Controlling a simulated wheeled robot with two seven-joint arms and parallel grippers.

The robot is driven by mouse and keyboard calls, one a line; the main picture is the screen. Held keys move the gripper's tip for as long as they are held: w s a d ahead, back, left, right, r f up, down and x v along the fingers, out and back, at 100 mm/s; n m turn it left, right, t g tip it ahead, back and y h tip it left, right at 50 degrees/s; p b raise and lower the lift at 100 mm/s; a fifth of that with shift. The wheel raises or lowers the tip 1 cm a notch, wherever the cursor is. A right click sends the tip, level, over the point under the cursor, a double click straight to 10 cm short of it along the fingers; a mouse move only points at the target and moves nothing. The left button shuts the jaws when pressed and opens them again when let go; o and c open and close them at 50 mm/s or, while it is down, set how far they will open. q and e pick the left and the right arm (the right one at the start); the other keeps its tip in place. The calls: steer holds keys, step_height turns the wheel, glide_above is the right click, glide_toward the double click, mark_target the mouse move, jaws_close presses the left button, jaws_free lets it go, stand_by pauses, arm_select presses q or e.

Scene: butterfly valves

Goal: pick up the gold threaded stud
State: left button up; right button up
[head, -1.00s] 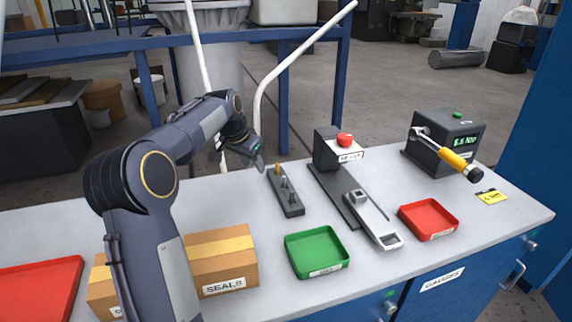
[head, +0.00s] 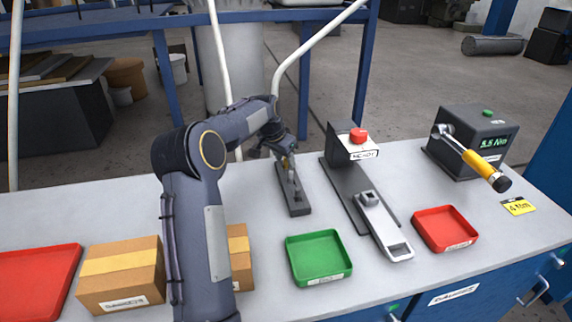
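The gold threaded stud (head: 285,162) stands at the far end of a dark rack (head: 294,198), which also holds grey studs (head: 294,183). My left gripper (head: 284,156) points down at the gold stud, at the rack's far end. The fingers are small and dark here and partly cover the stud. I cannot tell whether they are open or shut, or whether they touch it. My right gripper is not in view.
A green tray (head: 319,278) lies in front of the rack. A fixture with a red button (head: 358,135) stands right of it, then a red tray (head: 474,239) and a torque tester (head: 473,128). Cardboard boxes (head: 121,287) sit at the left.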

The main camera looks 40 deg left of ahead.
arm_select(q)
steer(key=shift+c, duration=0.2)
jaws_close()
steer(key=shift+r, duration=0.1)
